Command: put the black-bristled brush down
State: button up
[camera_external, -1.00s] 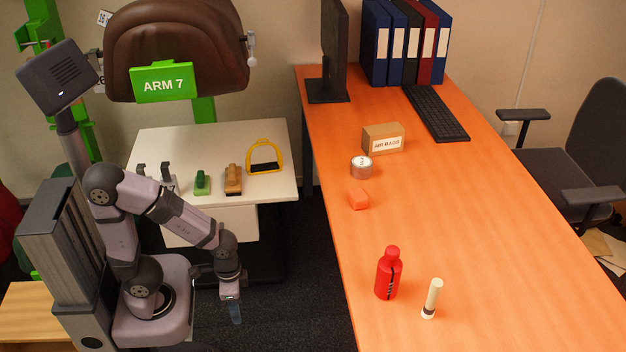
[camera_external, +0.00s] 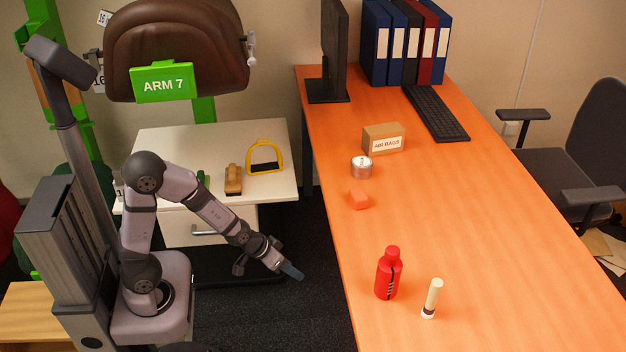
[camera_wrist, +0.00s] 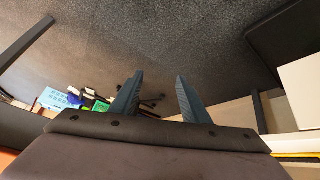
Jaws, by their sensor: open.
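A tan-bodied brush (camera_external: 233,180) lies on the white cabinet top beside the yellow stirrup. A green brush (camera_external: 202,178) lies just left of it, mostly hidden behind my arm. The bristles are too small to tell, so I cannot say which brush is black-bristled. My gripper (camera_external: 291,271) is in the gap between the cabinet and the orange desk, over the dark floor and away from both brushes. In the wrist view my gripper (camera_wrist: 156,88) shows two fingers spread apart with nothing between them.
The white cabinet top (camera_external: 270,187) has bare room along its front edge. The yellow stirrup (camera_external: 280,159) stands at its right. On the orange desk (camera_external: 480,220) are a red bottle (camera_external: 388,274), a pale cylinder (camera_external: 433,298), an orange block (camera_external: 359,199) and a tape roll (camera_external: 361,168).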

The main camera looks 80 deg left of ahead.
aim_at(226, 181)
jog(key=s+a+r+n+y+p, duration=0.1)
jog(key=a+r+n+y, duration=0.2)
jog(key=a, duration=0.8)
jog(key=a+r+n+y, duration=0.1)
jog(key=a+n+y, duration=0.3)
jog(key=a, duration=0.6)
jog(key=s+a+r+n+g+y, duration=0.1)
jog(key=s+a+r+y, duration=0.1)
jog(key=s+a, duration=0.2)
jog(key=s+a+r+n+g+y, duration=0.1)
jog(key=s+a+r+y, duration=0.1)
jog(key=s+a+y, duration=0.1)
jog(key=s+a+r+n+g+y+p, duration=0.1)
jog(key=s+a+r+g+y, duration=0.1)
jog(key=s+a, duration=0.3)
jog(key=shift+s+a+n+y, duration=0.1)
jog(key=shift+s+n+y, duration=0.2)
jog(key=shift+s+n, duration=0.1)
jog(key=s+f+g+y+b, duration=0.1)
jog(key=s+f+b, duration=0.1)
jog(key=shift+s+a+f+n+g, duration=0.1)
jog(key=shift+s+f+n+g, duration=0.15)
jog(key=shift+s+n+g, duration=0.15)
jog(key=shift+s+d+f+b, duration=0.15)
jog(key=shift+d+f+b, duration=0.05)
jog(key=shift+f+b, duration=0.25)
jog(key=shift+w+a+b, duration=0.2)
jog(key=shift+a+b, duration=0.15)
jog(key=shift+a, duration=3.3)
grip_shut()
